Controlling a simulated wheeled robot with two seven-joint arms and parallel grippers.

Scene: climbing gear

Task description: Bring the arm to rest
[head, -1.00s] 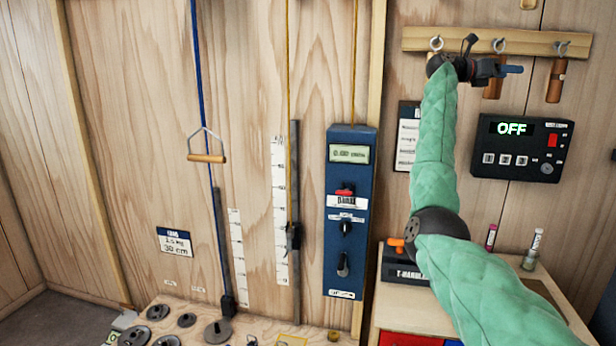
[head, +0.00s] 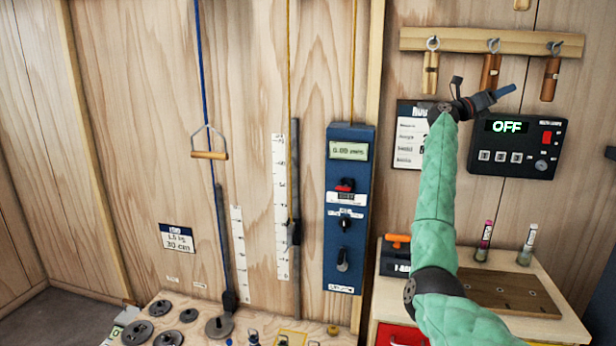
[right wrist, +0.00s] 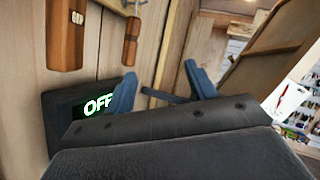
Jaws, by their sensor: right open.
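My right arm (head: 437,190), in a green padded sleeve, reaches up from the lower right in the head view. Its gripper (head: 507,91) points right, just below the hanging wooden handles and above the black box reading OFF. In the right wrist view the two blue fingers of the gripper (right wrist: 160,88) stand apart with nothing between them. My left gripper is not in view.
Wooden handles (head: 551,80) hang from hooks on a wooden rail (head: 480,40) close above the gripper. The black OFF box (head: 515,162) is close below it. A small cabinet (head: 555,290) with vials stands lower right. A blue gauge panel (head: 349,215) is left of the arm.

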